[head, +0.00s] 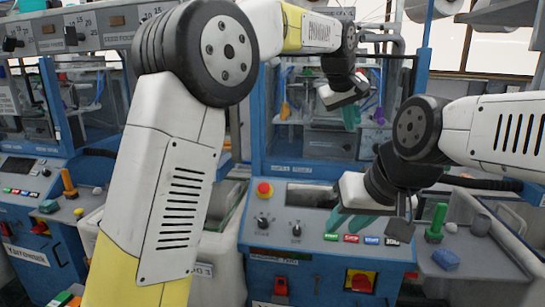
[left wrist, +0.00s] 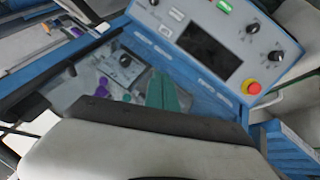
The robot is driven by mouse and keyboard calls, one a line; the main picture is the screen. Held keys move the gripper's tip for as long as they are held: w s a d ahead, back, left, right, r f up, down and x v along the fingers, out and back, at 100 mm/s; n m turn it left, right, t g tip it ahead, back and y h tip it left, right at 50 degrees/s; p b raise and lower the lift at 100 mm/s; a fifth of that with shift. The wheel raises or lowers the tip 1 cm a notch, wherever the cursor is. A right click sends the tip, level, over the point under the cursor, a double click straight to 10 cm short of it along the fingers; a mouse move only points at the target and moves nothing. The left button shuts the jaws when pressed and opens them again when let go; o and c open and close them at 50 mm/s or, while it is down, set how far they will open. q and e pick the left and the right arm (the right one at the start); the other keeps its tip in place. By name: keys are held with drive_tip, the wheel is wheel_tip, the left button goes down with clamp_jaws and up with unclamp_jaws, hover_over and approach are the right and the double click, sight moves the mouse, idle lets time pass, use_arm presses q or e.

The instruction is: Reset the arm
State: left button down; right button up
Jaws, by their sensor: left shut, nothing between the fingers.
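My left gripper (head: 351,117) is the higher one in the head view, in front of the clear window of the middle knitting machine (head: 258,150). Its teal fingers are together with nothing between them; they also show in the left wrist view (left wrist: 162,92). My right gripper (head: 350,221) is lower, in front of the machine's sloped control panel (head: 280,243). Its two teal fingers point down and left with a gap between them, and I see nothing held. My left arm hides part of the machines on the left.
The panel has a red emergency button (head: 264,190), knobs and a red-yellow switch (head: 360,281). A side shelf at right holds a green-handled tool (head: 436,222) and a blue block (head: 446,260). Another machine at left has an orange-handled tool (head: 68,183) on its shelf.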

use_arm(q)
drive_tip(key=s+a, duration=0.4)
drive_tip(key=a, duration=0.5)
drive_tip(key=s+a+f, duration=0.1)
drive_tip(key=s+a, duration=0.3)
drive_tip(key=a, duration=0.4)
drive_tip(key=s+a, duration=0.4)
drive_tip(key=a, duration=0.5)
drive_tip(key=s+a+f+y, duration=0.1)
drive_tip(key=s+a+f, duration=0.4)
drive_tip(key=s, duration=0.3)
drive_tip(key=s+a+f+m+y, duration=0.1)
drive_tip(key=s+a+f, duration=0.4)
drive_tip(key=s, duration=0.3)
drive_tip(key=shift+s+a+f+m+t, duration=0.15)
drive_tip(key=shift+s+f+m+t, duration=0.15)
drive_tip(key=shift+f, duration=0.3)
